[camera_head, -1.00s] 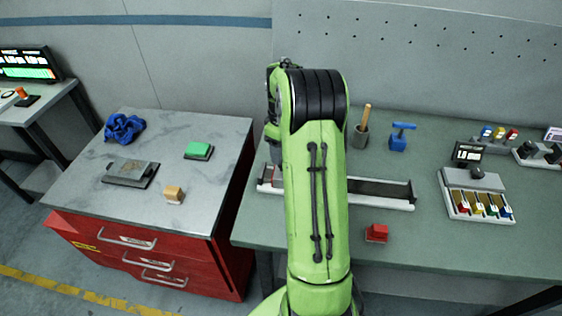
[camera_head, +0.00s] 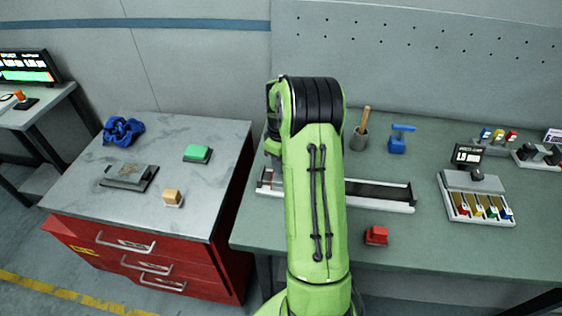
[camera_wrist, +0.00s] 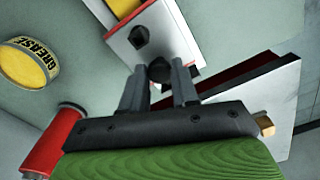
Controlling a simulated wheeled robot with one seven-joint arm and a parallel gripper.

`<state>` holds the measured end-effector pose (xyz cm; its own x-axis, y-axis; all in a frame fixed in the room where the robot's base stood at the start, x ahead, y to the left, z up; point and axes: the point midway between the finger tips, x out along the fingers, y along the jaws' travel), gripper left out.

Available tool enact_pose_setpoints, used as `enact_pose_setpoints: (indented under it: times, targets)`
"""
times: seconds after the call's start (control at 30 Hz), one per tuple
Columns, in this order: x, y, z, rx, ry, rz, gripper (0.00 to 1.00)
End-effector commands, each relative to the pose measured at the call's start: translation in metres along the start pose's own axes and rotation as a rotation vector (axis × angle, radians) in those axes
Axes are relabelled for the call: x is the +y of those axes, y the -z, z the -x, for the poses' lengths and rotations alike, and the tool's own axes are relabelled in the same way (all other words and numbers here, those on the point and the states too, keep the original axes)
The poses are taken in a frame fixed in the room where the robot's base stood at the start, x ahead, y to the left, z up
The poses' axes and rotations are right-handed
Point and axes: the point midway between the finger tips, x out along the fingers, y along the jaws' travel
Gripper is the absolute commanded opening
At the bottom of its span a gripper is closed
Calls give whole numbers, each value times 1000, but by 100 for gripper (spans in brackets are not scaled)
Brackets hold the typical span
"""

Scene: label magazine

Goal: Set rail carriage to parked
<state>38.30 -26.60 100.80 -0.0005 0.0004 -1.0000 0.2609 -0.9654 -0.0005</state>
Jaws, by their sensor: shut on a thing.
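The rail (camera_head: 385,191) is a long dark channel with pale edges on the green bench, crossing behind my arm in the head view. Its middle is hidden by my arm, and I cannot make out the carriage there. In the wrist view, my gripper (camera_wrist: 159,78) is shut on a round black knob (camera_wrist: 160,71), which I take to be the rail carriage's. A pale plate (camera_wrist: 172,28) with a red edge and another black knob lies just beyond. The dark channel of the rail also shows in the wrist view (camera_wrist: 240,75). My gripper is hidden in the head view.
On the bench, a red block (camera_head: 376,235) sits in front of the rail; a grey cup (camera_head: 359,140) and blue tool (camera_head: 397,141) stand behind it. A tray of coloured labels (camera_head: 477,205) is at right. A yellow grease tin (camera_wrist: 28,63) shows in the wrist view.

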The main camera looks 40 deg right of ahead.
Motion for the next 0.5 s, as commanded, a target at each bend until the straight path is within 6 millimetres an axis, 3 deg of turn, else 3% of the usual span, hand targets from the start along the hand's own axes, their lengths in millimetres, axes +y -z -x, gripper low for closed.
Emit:
enact_pose_setpoints:
  times: [0.27, 0.5]
  targets:
    - [3, -6, 1, 0, -1, -1, 0]
    - [20, -48, 0, -3, -2, -8, 0]
